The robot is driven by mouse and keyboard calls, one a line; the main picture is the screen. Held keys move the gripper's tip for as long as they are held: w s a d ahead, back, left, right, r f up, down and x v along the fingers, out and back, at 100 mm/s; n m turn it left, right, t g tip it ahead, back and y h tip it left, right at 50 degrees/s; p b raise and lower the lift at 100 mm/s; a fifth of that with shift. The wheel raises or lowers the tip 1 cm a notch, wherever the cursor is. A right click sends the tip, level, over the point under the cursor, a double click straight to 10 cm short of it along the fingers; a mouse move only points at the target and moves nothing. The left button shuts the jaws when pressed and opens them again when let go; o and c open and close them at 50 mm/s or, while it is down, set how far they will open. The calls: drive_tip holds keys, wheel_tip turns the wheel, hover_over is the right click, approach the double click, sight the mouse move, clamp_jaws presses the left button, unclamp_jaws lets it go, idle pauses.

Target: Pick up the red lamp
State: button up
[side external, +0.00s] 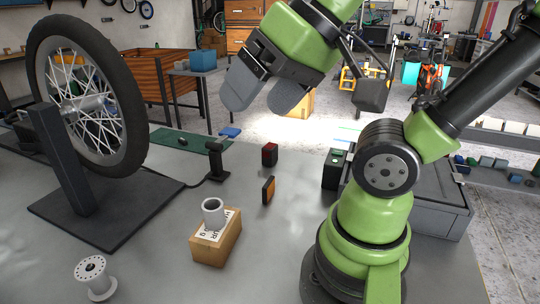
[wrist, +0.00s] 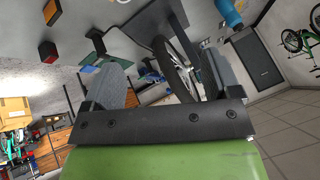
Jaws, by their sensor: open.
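The red lamp (side external: 269,154) is a small dark block with a red face. It stands upright on the grey bench, near the middle of the side external view. It also shows at the upper left of the wrist view (wrist: 48,52), outside the space between the fingers. My gripper (side external: 264,98) is above the bench and well above the lamp, with its two grey fingers apart and nothing between them. Both fingers also show in the wrist view (wrist: 158,70).
An orange reflector (side external: 268,190) stands just in front of the lamp. A black box (side external: 333,170) stands to its right and a black stand (side external: 216,162) to its left. A cardboard box (side external: 216,246) bearing a white ring (side external: 213,212) is nearer. A spoked wheel (side external: 85,95) stands at left.

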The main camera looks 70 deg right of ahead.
drive_tip(key=w+d+r+g+h, duration=0.2)
drive_tip(key=w+d, duration=0.6)
drive_tip(key=w, duration=0.2)
drive_tip(key=n+g, duration=0.3)
drive_tip(key=g, duration=0.2)
hover_over(270, 145)
drive_tip(key=f, duration=2)
drive_tip(key=shift+s+a, duration=0.3)
drive_tip(key=shift+a, duration=0.1)
drive_tip(key=f, duration=0.4)
drive_tip(key=shift+s+d+f, duration=0.2)
drive_tip(key=shift+d+f, duration=0.05)
drive_tip(key=shift+f, duration=0.1)
drive_tip(key=shift+w+f, duration=0.25)
drive_tip(key=shift+f, duration=1.3)
drive_tip(key=shift+w+f, duration=0.2)
drive_tip(key=shift+f, duration=1.3)
drive_tip(key=shift+c, duration=0.5)
drive_tip(key=c, duration=0.9)
